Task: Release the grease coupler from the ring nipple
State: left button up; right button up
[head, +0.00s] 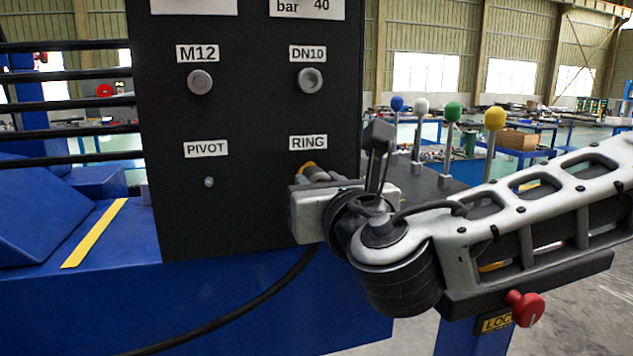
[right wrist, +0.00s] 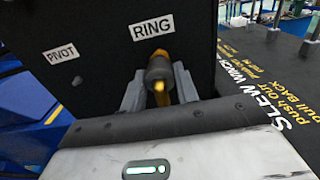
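The grease coupler (right wrist: 158,72) is a dark grey cylinder with yellow-orange parts, sitting at the panel just below the RING label. In the head view only its upper part (head: 315,172) shows above my right gripper. The ring nipple is hidden behind the coupler. My right gripper (right wrist: 159,85) reaches the panel from the front, with one grey finger on each side of the coupler. Both fingers appear to touch its sides, so it looks shut on the coupler. My left gripper is in neither view.
The black panel (head: 250,210) also carries the PIVOT nipple (head: 209,182), M12 port (head: 200,82) and DN10 port (head: 310,80). A black hose (head: 255,303) curves below. Several coloured-knob levers (head: 452,112) stand right, behind my arm. A red knob (head: 525,308) sits below it.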

dwell(0.3)
jog(key=shift+b+v, duration=0.35)
jog(key=shift+v, duration=1.7)
